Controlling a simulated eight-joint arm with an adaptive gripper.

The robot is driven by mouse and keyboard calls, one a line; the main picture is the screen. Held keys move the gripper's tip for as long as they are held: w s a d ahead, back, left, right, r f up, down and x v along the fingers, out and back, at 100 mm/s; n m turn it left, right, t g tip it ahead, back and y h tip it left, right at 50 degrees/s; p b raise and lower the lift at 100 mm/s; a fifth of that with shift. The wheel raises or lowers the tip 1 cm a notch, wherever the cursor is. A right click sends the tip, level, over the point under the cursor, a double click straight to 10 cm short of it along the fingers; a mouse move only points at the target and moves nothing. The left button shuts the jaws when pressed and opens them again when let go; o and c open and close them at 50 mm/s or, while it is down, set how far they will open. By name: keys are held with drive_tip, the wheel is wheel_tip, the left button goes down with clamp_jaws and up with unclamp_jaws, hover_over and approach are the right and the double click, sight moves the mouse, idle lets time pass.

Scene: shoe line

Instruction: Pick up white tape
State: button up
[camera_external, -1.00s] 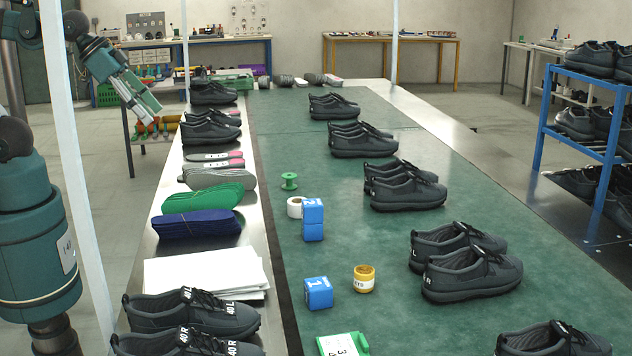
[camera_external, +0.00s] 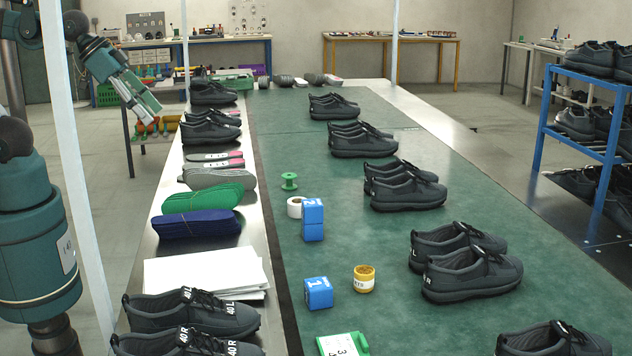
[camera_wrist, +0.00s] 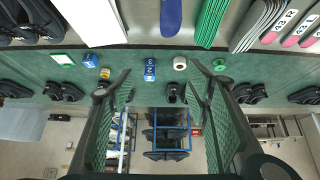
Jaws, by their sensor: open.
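The white tape (camera_external: 294,207) is a small roll on the green belt, beside the stacked blue blocks (camera_external: 312,220) and in front of a green spool (camera_external: 289,181). In the wrist view the white tape (camera_wrist: 180,63) shows between the blue blocks (camera_wrist: 150,68) and the green spool (camera_wrist: 219,65). My gripper (camera_wrist: 160,76) is open and empty, its two dark fingers spread at left and right. The tape appears between the fingertips in the picture, nearer the right finger, and apart from the gripper. Nothing hides the tape in the wrist view.
Pairs of dark shoes (camera_external: 404,190) line the belt's right side. Blue insoles (camera_external: 197,224) and white paper (camera_external: 205,273) lie on the left edge.

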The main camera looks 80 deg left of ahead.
idle(0.4)
drive_tip(key=o, duration=0.3)
drive_tip(key=n+g, duration=0.7)
drive_tip(key=n, duration=0.7)
hover_over(294, 204)
drive_tip(key=w+a, duration=0.2)
wheel_tip(294, 204, down, 27)
drive_tip(key=shift+s+a, duration=0.15)
drive_tip(key=shift+s, duration=0.05)
